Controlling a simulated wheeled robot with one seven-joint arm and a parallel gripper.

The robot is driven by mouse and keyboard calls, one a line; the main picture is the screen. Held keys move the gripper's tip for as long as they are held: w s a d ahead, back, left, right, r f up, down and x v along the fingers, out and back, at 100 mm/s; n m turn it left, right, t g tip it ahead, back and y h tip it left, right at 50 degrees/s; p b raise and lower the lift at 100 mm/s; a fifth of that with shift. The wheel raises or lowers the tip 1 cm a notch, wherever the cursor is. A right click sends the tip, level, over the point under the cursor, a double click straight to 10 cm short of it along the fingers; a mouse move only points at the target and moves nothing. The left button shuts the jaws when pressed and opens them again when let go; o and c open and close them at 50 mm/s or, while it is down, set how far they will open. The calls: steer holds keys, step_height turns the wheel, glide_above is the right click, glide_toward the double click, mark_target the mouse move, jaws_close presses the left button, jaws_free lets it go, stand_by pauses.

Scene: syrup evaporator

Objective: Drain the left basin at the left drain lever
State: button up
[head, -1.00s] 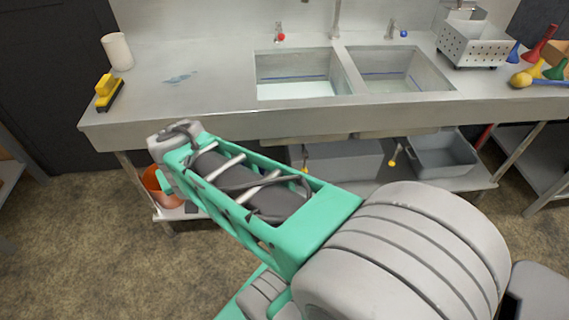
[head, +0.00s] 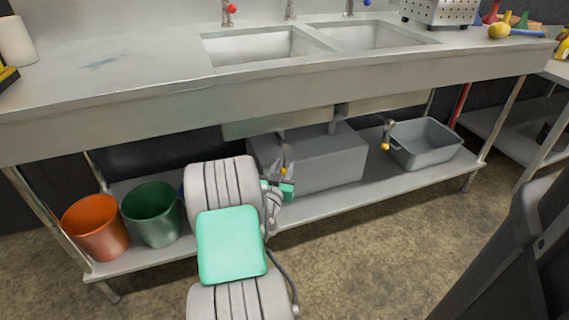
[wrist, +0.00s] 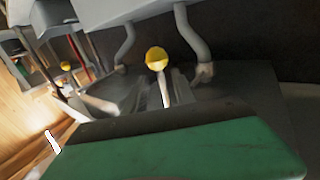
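The left basin (head: 262,46) is sunk in the steel counter; its water level is hard to judge from this angle. The left drain lever (head: 284,170), with a yellow knob, hangs below it in front of a grey box. In the wrist view the lever's yellow knob (wrist: 156,58) is close ahead, at upper centre, with its pale stem below. My gripper (head: 284,190) is low under the counter, just by the lever in the head view and partly hidden by my arm. Its fingertips are not clear, and I cannot tell whether it touches the lever.
The right drain lever (head: 385,146) hangs under the right basin (head: 368,36). A grey box (head: 325,160) and a grey tub (head: 425,143) stand on the lower shelf (head: 345,198). An orange bucket (head: 97,227) and a green bucket (head: 153,213) stand at left. The counter's front edge overhangs the space.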

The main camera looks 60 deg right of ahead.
mark_target(285, 162)
steer(key=d, duration=0.2)
steer(key=w+d, duration=0.1)
steer(key=d, duration=0.1)
steer(key=shift+w+d, duration=0.15)
steer(key=shift+d, duration=0.25)
steer(key=shift+c, duration=0.2)
jaws_close()
stand_by(0.8)
